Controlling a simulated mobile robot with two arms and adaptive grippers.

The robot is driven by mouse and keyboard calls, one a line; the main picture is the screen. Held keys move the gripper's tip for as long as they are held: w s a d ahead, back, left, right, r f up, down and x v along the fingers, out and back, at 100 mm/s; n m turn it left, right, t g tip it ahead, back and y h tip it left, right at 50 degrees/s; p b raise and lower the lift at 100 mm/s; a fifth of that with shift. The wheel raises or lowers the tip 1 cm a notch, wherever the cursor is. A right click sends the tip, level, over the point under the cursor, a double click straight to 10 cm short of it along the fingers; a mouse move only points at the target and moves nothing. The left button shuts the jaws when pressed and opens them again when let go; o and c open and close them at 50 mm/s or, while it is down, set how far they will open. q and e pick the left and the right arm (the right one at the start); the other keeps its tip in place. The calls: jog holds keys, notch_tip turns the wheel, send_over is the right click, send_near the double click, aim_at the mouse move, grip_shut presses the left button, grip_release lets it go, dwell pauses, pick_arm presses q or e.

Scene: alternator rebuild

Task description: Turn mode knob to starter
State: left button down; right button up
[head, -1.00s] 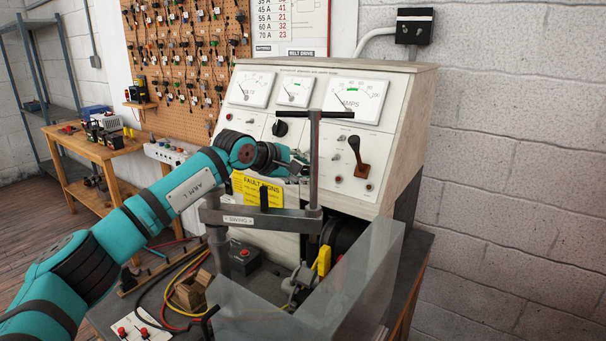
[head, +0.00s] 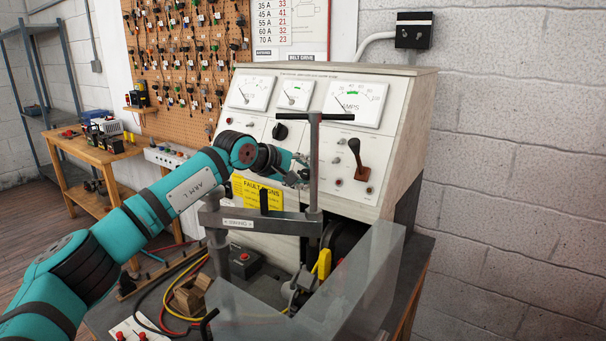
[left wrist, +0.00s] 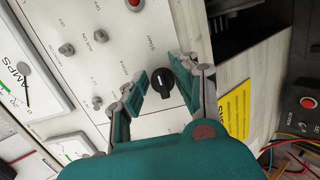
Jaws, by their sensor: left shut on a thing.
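The test bench's slanted white control panel (head: 325,158) stands in the middle of the head view. A round black knob with a white mark, which I take as the mode knob (left wrist: 163,83), shows on the panel in the left wrist view, beside printed lettering that seems to read START. My left gripper (left wrist: 166,77) has its fingers on either side of this knob and is shut on it. In the head view my left gripper (head: 300,174) is at the panel's lower edge and hides the knob. My right gripper is not in view.
A grey T-handled clamp (head: 315,170) stands close in front of my left gripper. Another black knob (head: 280,131) and a brown-based lever (head: 358,160) are on the panel. A yellow sign (head: 258,193) hangs below. A clear guard (head: 350,285) stands at the front.

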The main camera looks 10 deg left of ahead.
pick_arm(q)
jog(key=c, duration=1.1)
grip_release()
jog(key=v, duration=1.2)
jog(key=shift+f, duration=0.1)
